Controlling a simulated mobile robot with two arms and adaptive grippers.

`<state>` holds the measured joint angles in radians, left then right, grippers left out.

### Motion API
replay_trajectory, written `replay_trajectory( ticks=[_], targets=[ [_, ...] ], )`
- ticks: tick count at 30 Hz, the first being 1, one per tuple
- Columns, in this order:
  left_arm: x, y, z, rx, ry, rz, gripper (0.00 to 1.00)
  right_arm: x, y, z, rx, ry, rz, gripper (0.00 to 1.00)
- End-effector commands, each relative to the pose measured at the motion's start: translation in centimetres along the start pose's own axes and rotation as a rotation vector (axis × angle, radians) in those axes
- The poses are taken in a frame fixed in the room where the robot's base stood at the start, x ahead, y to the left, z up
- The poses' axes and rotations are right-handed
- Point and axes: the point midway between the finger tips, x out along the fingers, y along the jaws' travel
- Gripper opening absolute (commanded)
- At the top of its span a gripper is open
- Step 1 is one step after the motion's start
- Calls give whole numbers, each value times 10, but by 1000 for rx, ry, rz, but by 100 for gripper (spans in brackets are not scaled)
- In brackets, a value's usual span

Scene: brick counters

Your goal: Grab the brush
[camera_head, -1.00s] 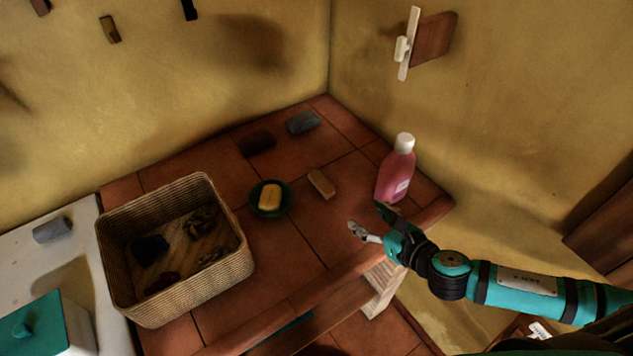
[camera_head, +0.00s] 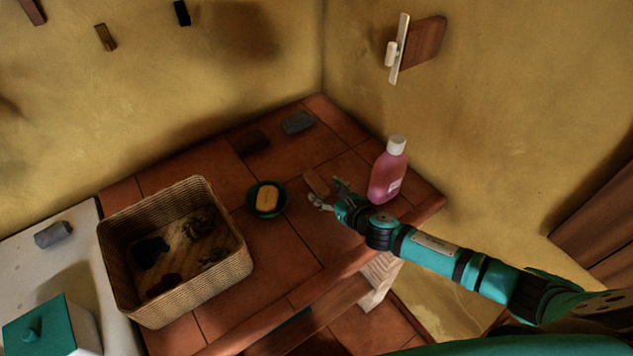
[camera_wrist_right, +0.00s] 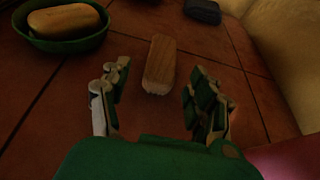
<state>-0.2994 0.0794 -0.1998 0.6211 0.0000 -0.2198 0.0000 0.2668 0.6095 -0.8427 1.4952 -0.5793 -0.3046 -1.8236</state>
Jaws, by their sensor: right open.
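The brush (camera_head: 316,183) is a small wooden block with pale bristles at its near end, lying on the tiled counter. In the right wrist view the brush (camera_wrist_right: 160,64) lies ahead, lined up with the gap between my fingers. My right gripper (camera_head: 329,194) is open and empty, just on the near side of the brush, and partly covers it in the head view. In the right wrist view its two fingers (camera_wrist_right: 155,98) stand apart on either side of the brush's near end. My left gripper does not show.
A green dish with yellow soap (camera_head: 267,199) is left of the brush. A pink bottle (camera_head: 388,175) stands close on the right, beside my arm. A wicker basket (camera_head: 236,265) stands left. A grey block (camera_head: 298,122) and a dark block (camera_head: 252,141) lie farther back.

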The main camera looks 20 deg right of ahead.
Motion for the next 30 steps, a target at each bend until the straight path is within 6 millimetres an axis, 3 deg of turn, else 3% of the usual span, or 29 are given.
replay_trajectory(
  ticks=[4,11,25,30],
  targets=[
    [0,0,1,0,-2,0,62,13,0,0,0,-1,-1,62],
    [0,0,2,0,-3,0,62,14,0,0,-1,-1,0,62],
    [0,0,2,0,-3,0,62,14,0,0,-1,0,0,3],
    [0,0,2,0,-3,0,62,14,0,0,-1,-1,0,2]
  ],
)
